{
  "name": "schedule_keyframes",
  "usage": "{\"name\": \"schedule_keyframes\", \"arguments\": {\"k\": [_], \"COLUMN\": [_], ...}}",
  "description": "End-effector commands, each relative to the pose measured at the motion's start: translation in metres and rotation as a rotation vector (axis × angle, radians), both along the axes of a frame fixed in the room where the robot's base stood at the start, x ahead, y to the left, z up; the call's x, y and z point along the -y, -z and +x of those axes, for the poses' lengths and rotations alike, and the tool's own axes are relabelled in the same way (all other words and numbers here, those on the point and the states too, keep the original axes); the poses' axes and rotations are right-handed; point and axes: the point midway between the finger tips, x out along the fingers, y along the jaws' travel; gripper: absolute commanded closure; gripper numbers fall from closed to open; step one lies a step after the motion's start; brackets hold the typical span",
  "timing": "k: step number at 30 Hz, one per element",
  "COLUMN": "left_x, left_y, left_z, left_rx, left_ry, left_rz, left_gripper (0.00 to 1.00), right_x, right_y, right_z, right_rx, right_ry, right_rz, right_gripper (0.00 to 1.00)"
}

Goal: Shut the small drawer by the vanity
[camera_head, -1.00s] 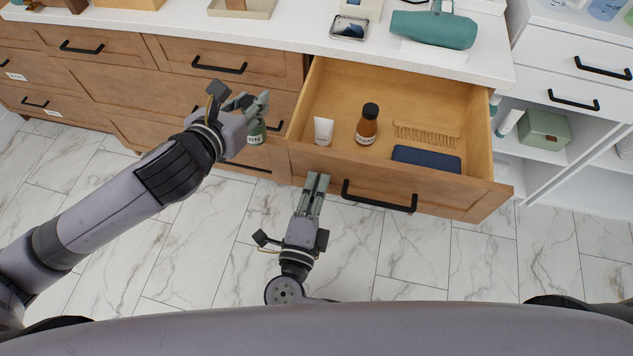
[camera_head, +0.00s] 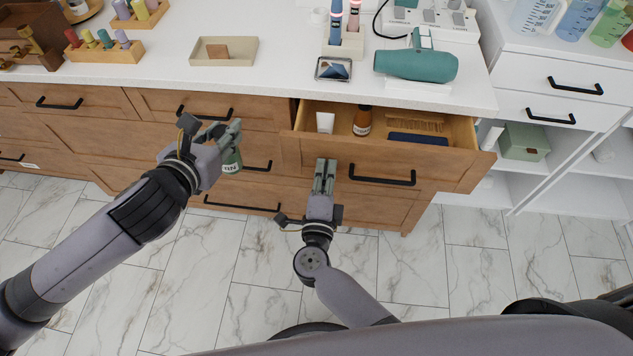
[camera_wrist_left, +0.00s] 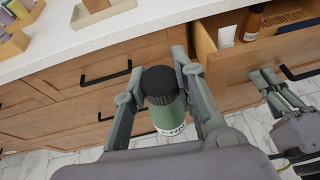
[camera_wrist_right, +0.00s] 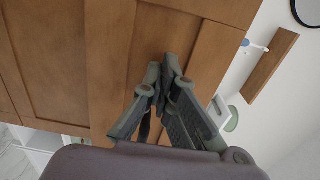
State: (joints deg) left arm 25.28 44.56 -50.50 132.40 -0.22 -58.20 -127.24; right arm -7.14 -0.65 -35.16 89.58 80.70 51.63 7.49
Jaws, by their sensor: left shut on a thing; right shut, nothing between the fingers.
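The small drawer (camera_head: 432,178) is partly open below the white counter, with a black bar handle (camera_head: 382,175) on its front. Inside lie a white tube (camera_head: 325,122), an amber bottle (camera_head: 362,122), a wooden comb (camera_head: 415,122) and a dark blue case (camera_head: 418,138). My right gripper (camera_head: 325,165) is shut and empty, its fingertips at the drawer front left of the handle; the right wrist view shows the fingertips (camera_wrist_right: 167,62) against the wood. My left gripper (camera_head: 236,142) is shut on a green bottle with a black cap (camera_wrist_left: 165,105), left of the drawer.
On the counter (camera_head: 290,75) stand a teal hair dryer (camera_head: 415,65), a framed picture (camera_head: 333,68), a shallow tray (camera_head: 245,52) and a rack with colored pegs (camera_head: 105,52). White shelving with a green box (camera_head: 524,142) stands at right. The tiled floor in front is clear.

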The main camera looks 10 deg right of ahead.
Motion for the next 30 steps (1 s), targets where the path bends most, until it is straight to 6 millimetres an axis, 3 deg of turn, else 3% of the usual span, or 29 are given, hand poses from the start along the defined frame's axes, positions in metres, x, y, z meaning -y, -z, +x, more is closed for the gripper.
{"name": "schedule_keyframes", "arguments": {"k": [18, 30], "left_x": [0.0, 0.0], "left_y": [0.009, 0.013], "left_z": [0.0, 0.0], "left_rx": [0.002, 0.003], "left_ry": [0.001, 0.001], "left_rz": [-0.001, -0.001], "left_gripper": [1.0, 1.0], "right_x": [0.032, 0.04], "right_y": [0.001, 0.0], "right_z": [0.105, 0.135], "right_rx": [0.001, 0.0], "right_ry": [0.001, 0.0], "right_rz": [0.001, 0.0], "right_gripper": [1.0, 1.0]}}
